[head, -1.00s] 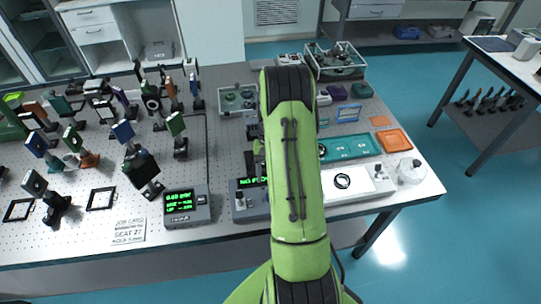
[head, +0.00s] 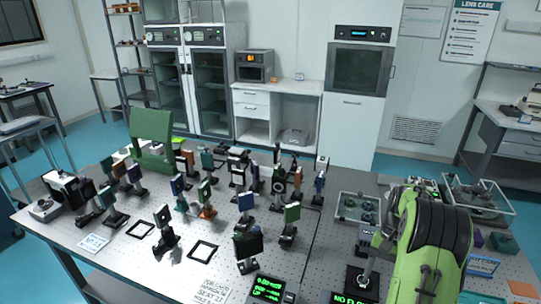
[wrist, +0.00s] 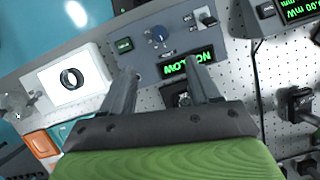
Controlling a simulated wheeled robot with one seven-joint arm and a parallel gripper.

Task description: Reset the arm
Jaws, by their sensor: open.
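My green arm (head: 432,245) stands at the right of the head view, over the right part of the optical table (head: 130,262). My gripper (wrist: 163,82) shows in the wrist view with its two fingers apart and nothing between them. It hangs over the table near a grey instrument box (wrist: 187,24) with a knob, a switch and a green-lit display. The fingertips lie close to the box in the picture; I cannot tell whether they touch it. In the head view I cannot make out the fingers clearly.
Several posted optics, such as a dark square one (head: 248,245), crowd the table left of my arm. A clear bin (head: 480,203) and a tray (head: 357,208) stand near the arm. In the wrist view, a white tile (wrist: 69,77) holds a black ring beside an orange tray (wrist: 40,144).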

